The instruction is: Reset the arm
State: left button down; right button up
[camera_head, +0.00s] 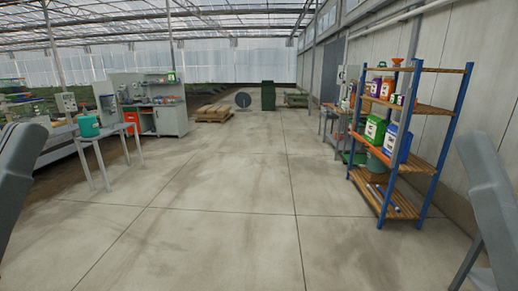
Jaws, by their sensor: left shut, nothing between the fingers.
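My left arm (20,165) comes in as a grey shape at the left edge, largely cut off by the frame. My left gripper is shut with nothing in it; its fingertips cannot be made out. My right arm (490,195) shows as a grey link at the right edge, running down out of the picture. My right gripper is not in view. Neither arm visibly touches anything.
A blue-post shelf (435,155) with bottles and jugs stands at right, close to my right arm. A white table (98,140) with a teal container (88,126) stands at left. A pallet (214,113) lies farther back. The concrete floor (220,200) between is clear.

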notch_tip(320, 180, up, 38)
jog(key=p, duration=3.4)
jog(key=shift+f, duration=0.25)
